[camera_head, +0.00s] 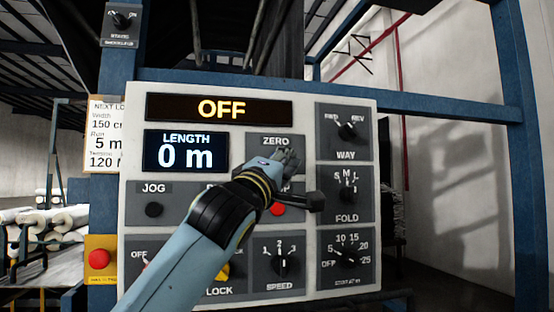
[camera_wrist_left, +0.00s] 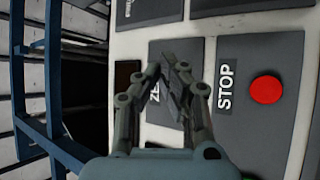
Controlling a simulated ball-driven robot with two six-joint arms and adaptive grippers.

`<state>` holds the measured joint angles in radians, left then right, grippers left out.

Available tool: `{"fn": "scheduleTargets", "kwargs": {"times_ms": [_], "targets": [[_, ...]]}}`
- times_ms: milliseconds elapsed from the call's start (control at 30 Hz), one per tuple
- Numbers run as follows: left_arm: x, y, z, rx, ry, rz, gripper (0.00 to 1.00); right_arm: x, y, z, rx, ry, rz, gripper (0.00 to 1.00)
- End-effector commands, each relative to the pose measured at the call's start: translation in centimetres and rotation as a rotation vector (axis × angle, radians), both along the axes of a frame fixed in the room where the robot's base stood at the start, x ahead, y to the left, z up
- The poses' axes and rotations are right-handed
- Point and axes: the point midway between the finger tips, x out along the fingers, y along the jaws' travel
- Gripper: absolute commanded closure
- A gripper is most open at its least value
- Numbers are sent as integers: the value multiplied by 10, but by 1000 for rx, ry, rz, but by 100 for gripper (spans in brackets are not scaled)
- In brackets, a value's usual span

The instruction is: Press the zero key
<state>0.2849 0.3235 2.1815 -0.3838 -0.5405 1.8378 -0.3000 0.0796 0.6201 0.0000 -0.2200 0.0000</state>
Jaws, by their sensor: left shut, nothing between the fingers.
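The grey plate labelled ZERO (camera_head: 258,142) is in the upper middle of the white control panel in the head view. My left gripper (camera_head: 292,160) is shut and empty in front of this plate, covering its lower part. The zero key itself is hidden behind the fingers. In the left wrist view the ZERO plate (camera_wrist_left: 168,45) appears turned sideways, with its label partly covered. The shut fingertips of my left gripper (camera_wrist_left: 170,66) lie over it; I cannot tell whether they touch it. The display (camera_head: 186,152) reads LENGTH 0 m. My right gripper is not in view.
A red STOP button (camera_head: 278,209) sits just below the ZERO plate, partly behind my left arm; it also shows in the wrist view (camera_wrist_left: 266,90). The JOG button (camera_head: 154,210) and several knobs surround it. The top display (camera_head: 220,108) reads OFF.

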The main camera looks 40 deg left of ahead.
Motion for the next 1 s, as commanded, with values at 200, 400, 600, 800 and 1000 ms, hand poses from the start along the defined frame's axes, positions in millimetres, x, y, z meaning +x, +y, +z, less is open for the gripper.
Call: {"fn": "scheduleTargets", "kwargs": {"times_ms": [200, 400, 600, 800, 1000], "targets": [[-14, -17, 1, -4, -1, -2, 100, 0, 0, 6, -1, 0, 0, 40], [-21, -24, 1, 0, 0, 1, 100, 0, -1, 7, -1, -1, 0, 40], [-21, -24, 0, 1, 0, 1, 100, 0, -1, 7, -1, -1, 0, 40], [-21, -24, 0, 1, 0, 1, 100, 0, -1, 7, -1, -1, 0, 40], [-21, -24, 0, 1, 0, 0, 100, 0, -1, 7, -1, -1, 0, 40]]}}
